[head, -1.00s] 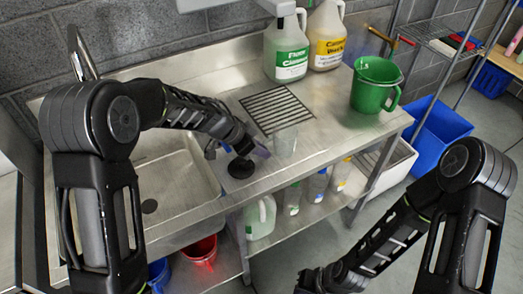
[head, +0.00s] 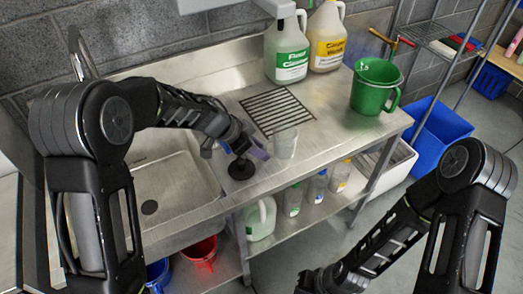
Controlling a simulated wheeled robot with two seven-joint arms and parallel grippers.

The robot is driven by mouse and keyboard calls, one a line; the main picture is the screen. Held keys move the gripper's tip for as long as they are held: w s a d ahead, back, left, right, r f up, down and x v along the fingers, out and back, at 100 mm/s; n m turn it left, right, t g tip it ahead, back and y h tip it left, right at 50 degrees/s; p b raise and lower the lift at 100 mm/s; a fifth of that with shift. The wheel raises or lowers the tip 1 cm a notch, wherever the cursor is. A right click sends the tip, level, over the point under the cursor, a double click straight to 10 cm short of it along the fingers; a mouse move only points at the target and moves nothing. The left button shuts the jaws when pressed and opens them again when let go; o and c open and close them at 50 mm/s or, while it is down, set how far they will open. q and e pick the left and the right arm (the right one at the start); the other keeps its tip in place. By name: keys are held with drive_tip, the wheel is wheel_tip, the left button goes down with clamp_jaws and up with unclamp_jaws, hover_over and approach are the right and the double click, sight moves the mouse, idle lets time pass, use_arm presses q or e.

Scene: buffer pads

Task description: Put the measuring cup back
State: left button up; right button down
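A small clear cup (head: 285,143), which looks like the measuring cup, stands upright on the steel counter, just in front of the dark drain grate (head: 277,110). My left gripper (head: 256,150) is low over the counter just left of the cup, with a fingertip near its side. I cannot tell whether it touches the cup or how far the fingers are apart. My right gripper (head: 312,280) is low at the bottom edge, away from the counter, and only partly in view.
The sink (head: 178,190) is on the left. A green pitcher (head: 376,87), a green-label jug (head: 287,50) and a yellow-label jug (head: 327,38) stand on the counter. Bottles (head: 317,187) line the lower shelf.

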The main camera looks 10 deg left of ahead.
use_arm(q)
drive_tip(key=p+v, duration=0.1)
drive_tip(key=v, duration=0.9)
drive_tip(key=shift+a+r+p, duration=0.1)
drive_tip(key=shift+r+p, duration=0.05)
drive_tip(key=shift+p, duration=0.25)
